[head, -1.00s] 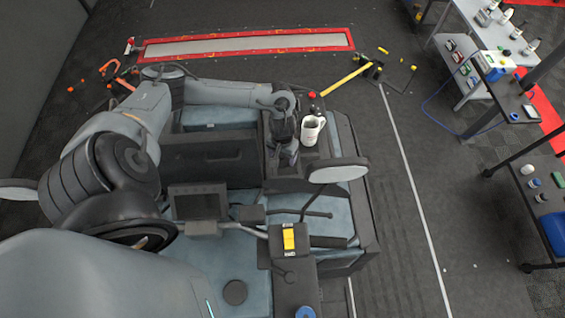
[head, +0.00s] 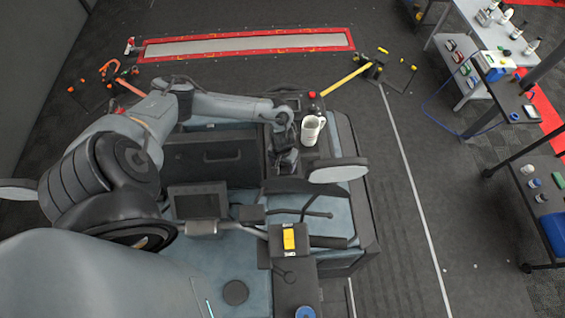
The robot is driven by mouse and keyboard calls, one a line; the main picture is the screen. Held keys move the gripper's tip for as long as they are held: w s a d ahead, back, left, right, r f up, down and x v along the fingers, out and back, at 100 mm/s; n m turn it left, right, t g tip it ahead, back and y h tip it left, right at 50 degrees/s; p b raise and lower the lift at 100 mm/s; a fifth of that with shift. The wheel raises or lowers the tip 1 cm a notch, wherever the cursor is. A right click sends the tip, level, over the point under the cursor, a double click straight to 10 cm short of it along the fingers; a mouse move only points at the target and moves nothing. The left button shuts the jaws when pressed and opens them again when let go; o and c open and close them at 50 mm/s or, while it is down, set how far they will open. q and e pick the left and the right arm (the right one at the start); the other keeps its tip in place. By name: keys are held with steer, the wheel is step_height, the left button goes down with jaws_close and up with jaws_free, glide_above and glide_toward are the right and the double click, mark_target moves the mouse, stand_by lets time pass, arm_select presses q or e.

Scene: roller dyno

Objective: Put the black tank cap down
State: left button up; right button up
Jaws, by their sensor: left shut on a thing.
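The dark top (head: 312,160) of the vehicle lies under and around the gripper. I cannot tell whether the held thing touches it. My right gripper is not in view.
A yellow-black switch box (head: 289,240) sits nearer. Tables (head: 490,65) stand at far right.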

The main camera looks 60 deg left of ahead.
arm_select(q)
steer(key=shift+f, duration=0.25)
steer(key=shift+f, duration=0.3)
steer(key=o, duration=1.1)
steer(key=shift+c, duration=0.2)
steer(key=shift+f, duration=0.1)
steer(key=shift+s+a, duration=0.1)
step_height(320, 180, up, 14)
steer(key=shift+f, duration=0.25)
